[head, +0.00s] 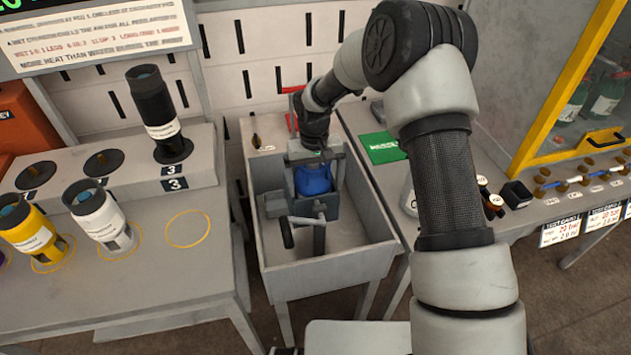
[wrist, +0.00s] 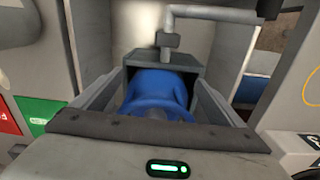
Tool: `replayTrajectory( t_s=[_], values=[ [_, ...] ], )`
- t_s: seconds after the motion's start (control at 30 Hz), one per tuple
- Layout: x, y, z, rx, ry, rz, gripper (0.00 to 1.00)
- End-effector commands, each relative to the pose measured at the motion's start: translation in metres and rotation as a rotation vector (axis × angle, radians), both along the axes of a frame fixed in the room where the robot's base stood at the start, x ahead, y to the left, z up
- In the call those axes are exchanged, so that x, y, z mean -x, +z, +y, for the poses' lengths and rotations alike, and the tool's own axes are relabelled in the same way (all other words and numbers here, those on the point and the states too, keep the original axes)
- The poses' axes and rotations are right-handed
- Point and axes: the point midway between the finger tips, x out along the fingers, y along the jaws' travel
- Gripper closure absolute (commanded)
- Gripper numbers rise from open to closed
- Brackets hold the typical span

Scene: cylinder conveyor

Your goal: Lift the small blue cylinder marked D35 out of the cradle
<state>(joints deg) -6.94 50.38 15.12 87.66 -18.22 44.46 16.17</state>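The blue cylinder (head: 313,180) sits in a grey box-like cradle (head: 309,222) inside the grey basin. Its D35 mark does not show. In the wrist view the blue cylinder (wrist: 158,90) lies straight ahead, with the cradle (wrist: 190,62) behind and around it. My gripper (head: 314,175) is down in the basin at the cradle. Its fingers stand wide, one on each side of the cylinder; they look open, and contact is hard to judge. The cylinder's lower part is hidden by the cradle and my gripper.
The grey basin (head: 380,240) walls surround the cradle closely, and a pipe (wrist: 215,13) runs behind it. On the left bench stand yellow (head: 30,232), white (head: 100,215) and black (head: 155,115) cylinders. A green plate (head: 384,147) and small items lie on the right bench.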

Motion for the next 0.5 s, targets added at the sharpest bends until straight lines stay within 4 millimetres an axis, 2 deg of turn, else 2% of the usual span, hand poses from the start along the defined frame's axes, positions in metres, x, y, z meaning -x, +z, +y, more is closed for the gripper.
replayTrajectory(
  t_s=[0.03, 0.07, 0.5],
  values=[
    [-0.0001, 0.0002, 0.0000, 0.000, 0.000, 0.000, 0.18],
    [-0.0001, 0.0002, 0.0000, 0.000, 0.000, 0.000, 0.23],
    [-0.0010, 0.0008, 0.0000, -0.001, 0.000, -0.003, 0.97]
  ],
)
